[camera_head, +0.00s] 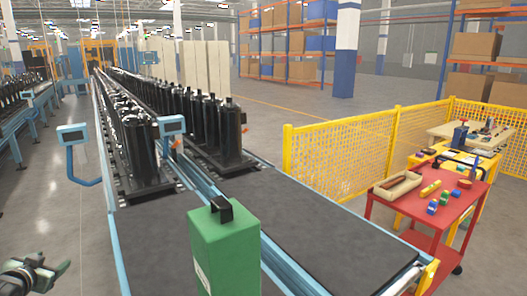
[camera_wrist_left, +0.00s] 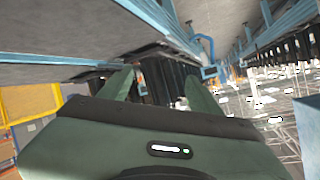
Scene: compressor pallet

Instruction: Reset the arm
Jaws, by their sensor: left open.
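My left gripper (camera_head: 50,266) is at the lower left of the head view, left of the conveyor and clear of it. Its green fingers are apart with nothing between them. In the left wrist view the two fingers (camera_wrist_left: 160,84) also stand apart and empty, and that view is strongly tilted. My right gripper is in neither view. Black compressors (camera_head: 138,150) stand upright in rows on dark pallets on the two conveyor lanes.
The near belt (camera_head: 320,225) is bare. A green box (camera_head: 225,250) with a black handle stands at front centre, its bottom cut off. A blue-framed screen post (camera_head: 75,145) stands left of the conveyor. Right are a yellow mesh fence (camera_head: 345,155) and a red cart (camera_head: 415,213) with small parts.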

